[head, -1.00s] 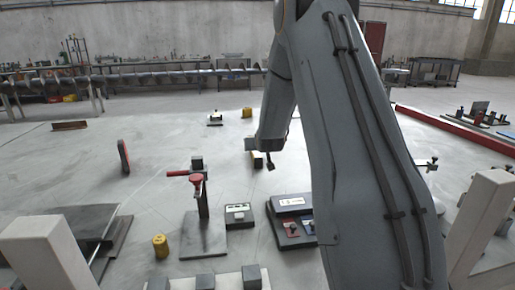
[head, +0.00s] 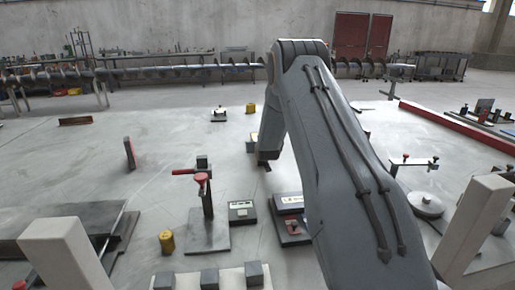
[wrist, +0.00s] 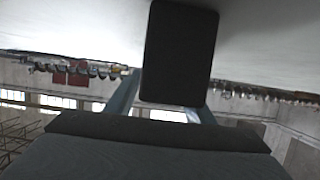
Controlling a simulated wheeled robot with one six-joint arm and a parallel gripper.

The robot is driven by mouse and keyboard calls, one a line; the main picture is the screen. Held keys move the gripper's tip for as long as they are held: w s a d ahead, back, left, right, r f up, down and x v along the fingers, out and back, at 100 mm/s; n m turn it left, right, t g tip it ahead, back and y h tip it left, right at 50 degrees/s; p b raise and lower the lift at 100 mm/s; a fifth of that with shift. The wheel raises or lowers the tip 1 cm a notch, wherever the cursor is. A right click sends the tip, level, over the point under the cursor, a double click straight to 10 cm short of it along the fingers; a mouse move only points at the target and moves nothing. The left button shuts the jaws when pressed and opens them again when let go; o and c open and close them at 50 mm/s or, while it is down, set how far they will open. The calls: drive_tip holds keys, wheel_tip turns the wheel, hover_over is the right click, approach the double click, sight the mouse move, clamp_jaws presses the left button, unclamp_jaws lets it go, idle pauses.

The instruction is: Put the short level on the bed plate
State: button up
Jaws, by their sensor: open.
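My gripper (head: 267,166) hangs beyond the bench items in the head view, small and partly hidden by my arm; it is open and I see nothing held. I cannot identify the short level for certain. A small dark box with a pale face (head: 242,212) lies in front of the gripper. A dark case with a white label (head: 289,201) is to its right, partly behind my arm. A wide dark plate (head: 60,219) at the left may be the bed plate; I cannot be sure. The wrist view shows a dark block filling its upper middle.
A red-handled clamp post (head: 204,190) stands on a dark square base left of the small box. A yellow cylinder (head: 167,242) stands nearer. Pale posts (head: 66,255) rise at both front sides. A long auger (head: 180,72) runs across the back.

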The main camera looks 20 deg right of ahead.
drive_tip(key=shift+w+d+f, duration=0.15)
drive_tip(key=shift+w+f, duration=0.05)
drive_tip(key=shift+w, duration=0.4)
drive_tip(key=shift+c, duration=0.3)
clamp_jaws()
